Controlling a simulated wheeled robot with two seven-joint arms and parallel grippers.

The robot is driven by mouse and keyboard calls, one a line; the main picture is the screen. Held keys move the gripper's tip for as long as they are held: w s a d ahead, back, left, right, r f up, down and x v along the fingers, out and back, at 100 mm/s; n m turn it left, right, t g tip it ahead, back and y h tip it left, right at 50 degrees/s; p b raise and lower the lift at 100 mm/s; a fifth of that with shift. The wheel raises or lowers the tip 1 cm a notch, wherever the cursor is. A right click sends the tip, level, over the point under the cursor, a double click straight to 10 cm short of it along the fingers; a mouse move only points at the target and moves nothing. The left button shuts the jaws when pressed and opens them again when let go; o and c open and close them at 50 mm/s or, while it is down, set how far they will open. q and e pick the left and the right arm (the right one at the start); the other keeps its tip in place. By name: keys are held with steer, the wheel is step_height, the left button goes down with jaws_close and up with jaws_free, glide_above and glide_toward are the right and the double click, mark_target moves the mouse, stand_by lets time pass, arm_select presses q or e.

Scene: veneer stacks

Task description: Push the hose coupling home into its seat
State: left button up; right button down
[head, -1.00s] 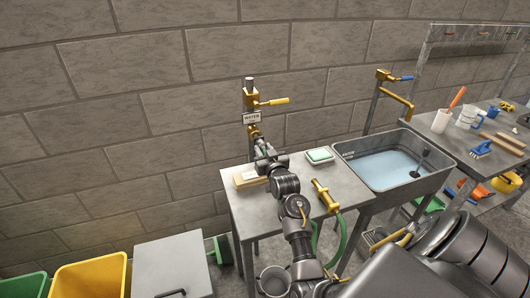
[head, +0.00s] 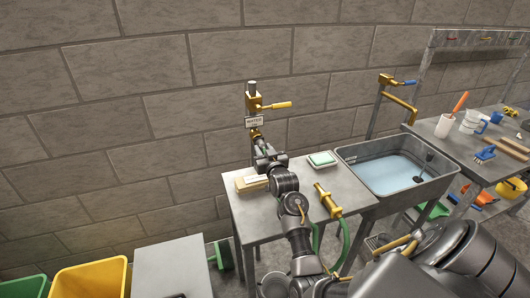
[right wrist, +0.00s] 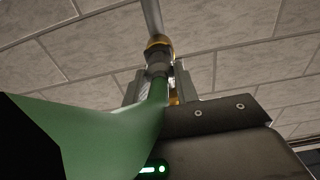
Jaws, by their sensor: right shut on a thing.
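My right gripper (head: 261,146) is shut on the hose coupling, just below the brass outlet (head: 256,134) of the wall standpipe. In the right wrist view the grey coupling (right wrist: 158,63) sits between the two fingers (right wrist: 157,85), in line with the brass seat (right wrist: 158,42) above it. The two look to be touching; I cannot tell how deep the coupling sits. The green hose (right wrist: 110,128) runs down from the coupling, close to the camera. In the head view the gripper hides most of the coupling. My left gripper is not in view.
A valve with a yellow lever (head: 276,105) and a label plate (head: 254,121) are above the outlet. The metal table (head: 300,178) holds a wooden block (head: 250,184), a green-and-white sponge (head: 321,159) and a brass nozzle (head: 328,200). A water-filled sink (head: 392,172) stands to the right.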

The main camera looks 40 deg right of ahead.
steer(key=shift+w+d, duration=0.1)
steer(key=shift+w, duration=0.15)
steer(key=c, duration=1)
jaws_free()
steer(key=b+v, duration=0.2)
steer(key=v, duration=0.9)
